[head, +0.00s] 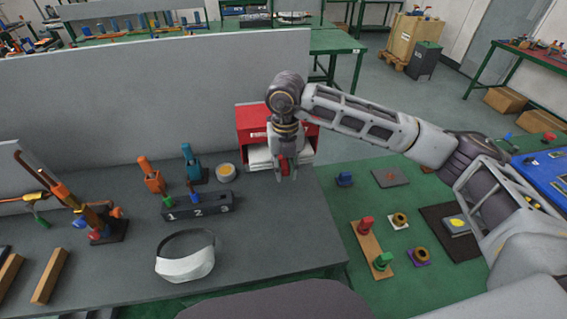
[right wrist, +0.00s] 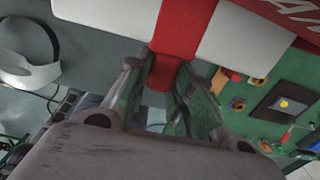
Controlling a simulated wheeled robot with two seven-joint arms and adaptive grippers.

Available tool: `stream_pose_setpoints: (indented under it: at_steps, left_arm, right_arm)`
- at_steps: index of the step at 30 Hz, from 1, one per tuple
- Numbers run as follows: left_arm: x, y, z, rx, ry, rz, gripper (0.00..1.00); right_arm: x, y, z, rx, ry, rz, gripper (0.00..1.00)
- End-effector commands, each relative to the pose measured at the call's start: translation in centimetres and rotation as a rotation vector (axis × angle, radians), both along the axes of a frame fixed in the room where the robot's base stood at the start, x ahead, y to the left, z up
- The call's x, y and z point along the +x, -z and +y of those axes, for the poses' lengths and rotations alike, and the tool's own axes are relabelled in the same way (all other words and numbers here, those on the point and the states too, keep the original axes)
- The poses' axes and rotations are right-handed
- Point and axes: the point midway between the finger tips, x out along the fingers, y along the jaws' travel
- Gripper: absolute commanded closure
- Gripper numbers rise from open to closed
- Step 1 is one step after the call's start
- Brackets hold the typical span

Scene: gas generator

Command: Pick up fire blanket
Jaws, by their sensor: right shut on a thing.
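The fire blanket (head: 260,157) is white with a red strap and sits in the lower opening of a red box (head: 250,120) at the back of the grey table. It also shows in the right wrist view (right wrist: 110,14), with the red strap (right wrist: 186,25) across its middle. My right gripper (head: 287,174) is in front of the box, pointing down. In the right wrist view its fingers (right wrist: 163,78) are shut on the hanging end of the red strap. The gripper hides part of the blanket and box. My left gripper is not in view.
A numbered dark block (head: 197,208), orange and teal tools, and a white headband (head: 186,266) stand on the grey table left of the box. A grey panel (head: 150,95) rises behind. The green table (head: 340,215) to the right holds several small parts.

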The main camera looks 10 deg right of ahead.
Motion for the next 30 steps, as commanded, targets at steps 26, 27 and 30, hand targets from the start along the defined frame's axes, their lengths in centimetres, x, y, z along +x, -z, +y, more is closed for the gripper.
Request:
stream_pose_setpoints:
  at_steps: [26, 27, 30]
  left_arm:
    - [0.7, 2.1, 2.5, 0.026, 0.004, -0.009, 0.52]
    - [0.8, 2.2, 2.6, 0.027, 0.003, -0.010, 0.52]
    - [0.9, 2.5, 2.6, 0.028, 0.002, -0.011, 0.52]
  right_arm:
    - [-8.5, -1.2, 0.0, 0.001, -0.002, -0.002, 1.00]
    - [-9.1, -1.2, 0.0, 0.001, -0.003, -0.003, 1.00]
    - [-10.7, -1.2, 0.1, 0.001, -0.002, -0.003, 1.00]
